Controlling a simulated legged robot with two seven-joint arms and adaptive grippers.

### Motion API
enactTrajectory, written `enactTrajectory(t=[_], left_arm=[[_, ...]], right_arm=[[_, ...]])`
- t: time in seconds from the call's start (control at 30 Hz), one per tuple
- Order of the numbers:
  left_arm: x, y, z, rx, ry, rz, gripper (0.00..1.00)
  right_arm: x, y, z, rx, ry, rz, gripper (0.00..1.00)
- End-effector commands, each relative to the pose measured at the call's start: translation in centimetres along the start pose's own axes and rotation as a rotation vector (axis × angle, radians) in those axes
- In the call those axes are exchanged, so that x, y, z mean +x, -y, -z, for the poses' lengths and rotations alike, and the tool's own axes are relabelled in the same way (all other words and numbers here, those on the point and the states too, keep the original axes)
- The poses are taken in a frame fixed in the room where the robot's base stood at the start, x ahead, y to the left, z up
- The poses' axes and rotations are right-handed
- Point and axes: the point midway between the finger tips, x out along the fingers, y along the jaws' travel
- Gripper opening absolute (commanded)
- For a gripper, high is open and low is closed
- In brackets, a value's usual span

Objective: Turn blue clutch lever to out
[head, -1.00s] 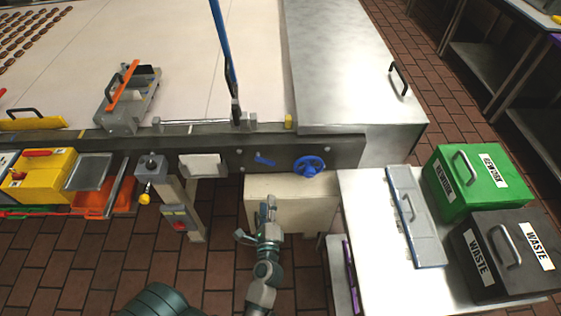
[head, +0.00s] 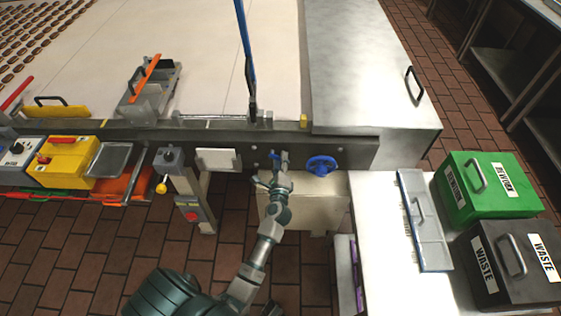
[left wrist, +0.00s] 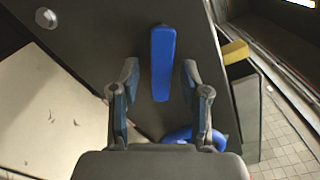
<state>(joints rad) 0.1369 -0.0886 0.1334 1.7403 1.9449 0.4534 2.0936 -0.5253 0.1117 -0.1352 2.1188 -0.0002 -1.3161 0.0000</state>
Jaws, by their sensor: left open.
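The blue clutch lever (left wrist: 162,62) shows in the left wrist view as a long blue bar on the dark side panel, ahead of my left gripper (left wrist: 160,95). The gripper's two fingers are spread, with the lever's near end between or just beyond them. I cannot tell whether they touch it. In the head view my left gripper (head: 271,172) is up at the panel, and the lever (head: 284,157) is partly hidden behind it. My right gripper is not in view.
A blue handwheel (head: 321,165) sits on the panel just right of the lever. A white plate (head: 218,159) is to its left.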

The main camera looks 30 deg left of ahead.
Motion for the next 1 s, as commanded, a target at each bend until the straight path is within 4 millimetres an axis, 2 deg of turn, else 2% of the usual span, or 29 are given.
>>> enactTrajectory(t=[0.17, 0.23, 0.37, 0.83, 1.0], left_arm=[[0.0, 0.0, 0.0, 0.000, 0.000, 0.000, 0.46], [0.0, 0.0, 0.0, 0.000, 0.000, 0.000, 0.33], [0.0, 0.0, 0.0, 0.000, 0.000, 0.000, 0.01], [0.0, -0.2, -0.1, 0.035, 0.000, -0.002, 0.00], [0.0, -0.4, -0.1, 0.118, 0.001, -0.002, 0.00]], right_arm=[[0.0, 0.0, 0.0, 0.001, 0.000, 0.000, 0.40], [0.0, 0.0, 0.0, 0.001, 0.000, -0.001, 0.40], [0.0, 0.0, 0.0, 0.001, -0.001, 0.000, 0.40], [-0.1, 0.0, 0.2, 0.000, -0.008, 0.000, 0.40], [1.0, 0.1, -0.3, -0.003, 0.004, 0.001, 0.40]])
